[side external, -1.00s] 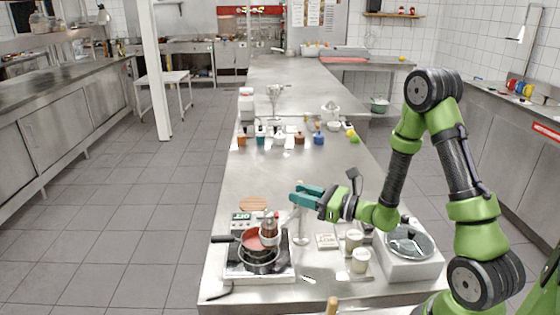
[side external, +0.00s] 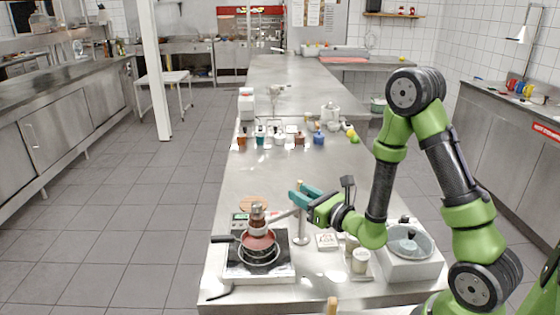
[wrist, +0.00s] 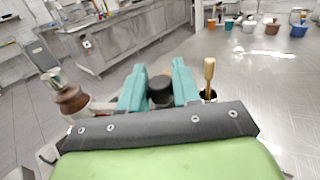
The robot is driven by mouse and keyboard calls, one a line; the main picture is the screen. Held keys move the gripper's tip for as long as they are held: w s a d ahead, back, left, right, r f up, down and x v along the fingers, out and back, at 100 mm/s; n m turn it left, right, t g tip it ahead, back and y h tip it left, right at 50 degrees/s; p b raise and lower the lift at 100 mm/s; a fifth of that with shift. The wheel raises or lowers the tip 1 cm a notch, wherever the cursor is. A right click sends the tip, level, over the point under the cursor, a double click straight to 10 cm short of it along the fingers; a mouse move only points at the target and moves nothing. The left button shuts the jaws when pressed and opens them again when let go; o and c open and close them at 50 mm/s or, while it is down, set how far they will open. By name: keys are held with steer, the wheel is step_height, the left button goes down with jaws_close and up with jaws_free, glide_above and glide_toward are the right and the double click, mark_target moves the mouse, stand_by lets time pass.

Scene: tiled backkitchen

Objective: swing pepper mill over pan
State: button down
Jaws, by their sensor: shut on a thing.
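The pepper mill (side external: 257,215), brown with a metallic top, is upright in a pale ring at the end of a thin arm. The arm (side external: 283,215) runs right toward a post on a round base. In the side view the mill overlaps the back of the pan (side external: 259,243), which has reddish contents and a dark handle at left. The mill also shows at left in the wrist view (wrist: 70,98). My gripper (side external: 294,196) has teal fingers, right of the mill; in the wrist view they close around a dark round piece (wrist: 160,90). Its link to the arm is partly hidden.
The pan stands on a hob (side external: 283,262) at the counter's front left. Pale jars (side external: 360,261) and a grey-white appliance (side external: 408,250) stand to the right. Several small coloured pots (side external: 280,138) line the counter behind. A wooden-handled item (wrist: 209,75) is close beside my right finger.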

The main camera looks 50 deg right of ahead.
steer(key=c, duration=0.9)
jaws_free()
steer(key=shift+d+n+y, duration=0.1)
steer(key=shift+n+y, duration=0.2)
steer(key=shift+y, duration=0.2)
